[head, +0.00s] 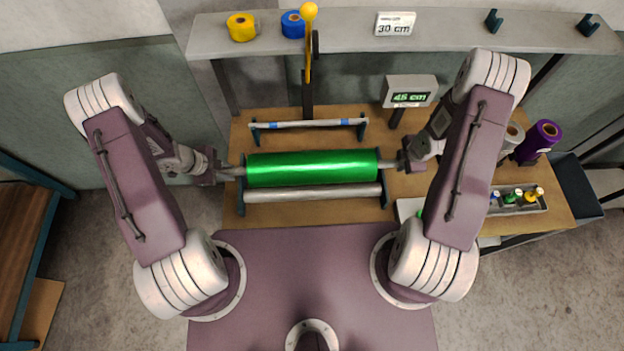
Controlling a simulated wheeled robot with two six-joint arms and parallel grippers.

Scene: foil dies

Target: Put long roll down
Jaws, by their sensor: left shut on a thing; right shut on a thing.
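The long roll (312,167) is a wide green foil cylinder with a thin grey shaft showing at both ends. It lies level, left to right, over the wooden bench. My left gripper (228,172) is shut on the left shaft end. My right gripper (396,165) is shut on the right shaft end. Just in front of the green roll is a grey roller (312,194) between dark end brackets. Whether the green roll rests on the brackets or hangs above them, I cannot tell.
Behind the roll stands a thin bar (308,124) with blue marks on brackets. A yellow-knobbed lever (309,45) and a display reading 45 cm (409,91) rise behind it. A purple roll (538,141) and a tray of coloured pegs (518,201) are on the right. The shelf (345,32) spans the back.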

